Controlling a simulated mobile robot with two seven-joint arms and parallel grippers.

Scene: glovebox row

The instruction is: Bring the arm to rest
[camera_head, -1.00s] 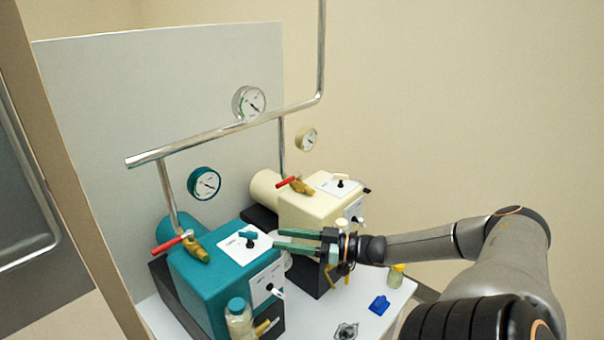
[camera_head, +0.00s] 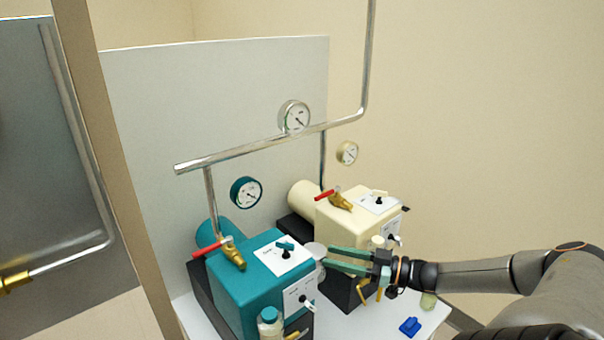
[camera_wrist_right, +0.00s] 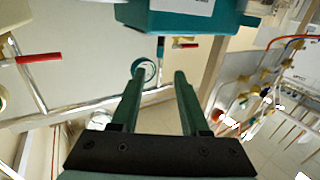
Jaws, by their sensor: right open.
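My right gripper (camera_head: 332,258) is open and its jaws look empty. In the head view its green fingers point left, close to the right side of the teal pump box (camera_head: 262,262) and in front of the cream pump box (camera_head: 350,232). I cannot tell whether the fingertips touch anything. In the right wrist view the two green fingers (camera_wrist_right: 155,95) stand apart, with the teal box (camera_wrist_right: 195,15) beyond them at the top. My left gripper is not in view.
Pipes (camera_head: 250,150) and gauges (camera_head: 246,192) stand behind the pumps, before a grey panel (camera_head: 200,100). A bottle (camera_head: 270,322) stands at the teal box's front. A blue item (camera_head: 410,327) lies on the white bench. Open space lies above the arm, before the plain wall.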

